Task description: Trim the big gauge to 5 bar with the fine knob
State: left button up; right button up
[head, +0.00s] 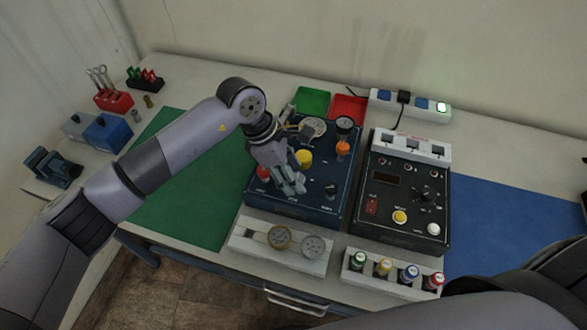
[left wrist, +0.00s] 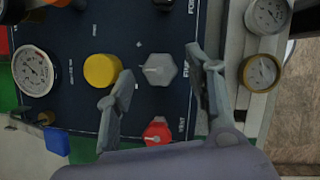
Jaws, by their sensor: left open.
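The big gauge (head: 313,126) is a white round dial at the back of the blue panel; it also shows at the left of the left wrist view (left wrist: 33,70). Its needle reading is too small to tell. A grey six-sided knob (left wrist: 160,69), with a light pointer line, looks like the fine knob; its label is blurred. My left gripper (head: 290,186) is over the panel's front part, pointing down. In the left wrist view its open fingers (left wrist: 160,63) stand on either side of the grey knob; contact cannot be told. In the head view the gripper hides this knob. My right gripper is out of view.
A yellow knob (left wrist: 102,70) and a red knob (left wrist: 157,131) sit close to the fingers. The blue panel (head: 270,208) also carries an orange knob (head: 343,148) and a small gauge (head: 344,123). A black control box (head: 380,232) stands right; loose gauges lie in a front tray (head: 245,243).

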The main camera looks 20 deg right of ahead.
pick_arm(q)
jog(key=shift+d+f, duration=0.1)
jog(key=shift+f, duration=0.25)
jog(key=shift+c, duration=0.4)
jog(key=c, duration=1.1)
